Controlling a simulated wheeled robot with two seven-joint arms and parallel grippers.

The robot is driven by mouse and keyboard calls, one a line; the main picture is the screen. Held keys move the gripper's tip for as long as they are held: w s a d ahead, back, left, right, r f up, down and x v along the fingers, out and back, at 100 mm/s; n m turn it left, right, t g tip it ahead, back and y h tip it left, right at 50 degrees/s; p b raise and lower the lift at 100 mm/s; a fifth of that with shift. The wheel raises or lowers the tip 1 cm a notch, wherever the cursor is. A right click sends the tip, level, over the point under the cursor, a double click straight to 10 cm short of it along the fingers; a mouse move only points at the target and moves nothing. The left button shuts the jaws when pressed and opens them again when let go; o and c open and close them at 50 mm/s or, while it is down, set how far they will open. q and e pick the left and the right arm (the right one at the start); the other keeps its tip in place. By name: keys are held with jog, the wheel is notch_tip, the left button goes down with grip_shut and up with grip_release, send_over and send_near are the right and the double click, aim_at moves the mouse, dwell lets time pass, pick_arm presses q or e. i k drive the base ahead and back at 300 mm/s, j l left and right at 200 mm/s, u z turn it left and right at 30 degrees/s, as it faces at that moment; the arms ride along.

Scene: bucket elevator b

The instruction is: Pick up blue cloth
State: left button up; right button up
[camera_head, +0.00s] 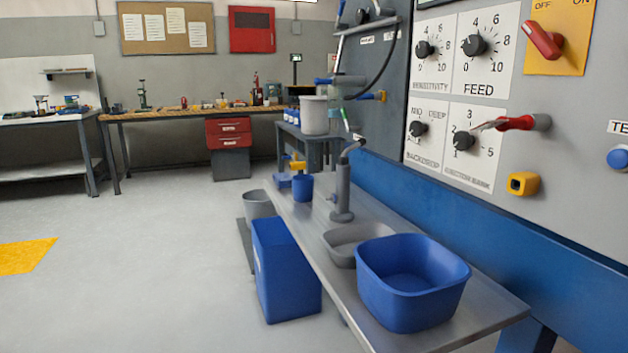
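I cannot make out a blue cloth in the head view. Neither of my grippers is in view. The blue things nearby look like containers. A blue tub (412,300) stands on the front end of the metal bench (470,325), and it looks empty. A tall blue bin (285,275) stands on the floor at the bench's left side. A small blue cup (302,188) is at the bench's far end.
A grey basin (352,240) and a grey upright pump-like fixture (342,195) are behind the tub. A control panel (560,95) with dials and red handles rises on the right. The floor (130,260) at left is open, with a yellow marking (25,256).

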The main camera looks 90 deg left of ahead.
aim_at(284, 181)
jog(key=u, duration=2.95)
jog(key=z, duration=3.45)
jog(key=u, duration=3.45)
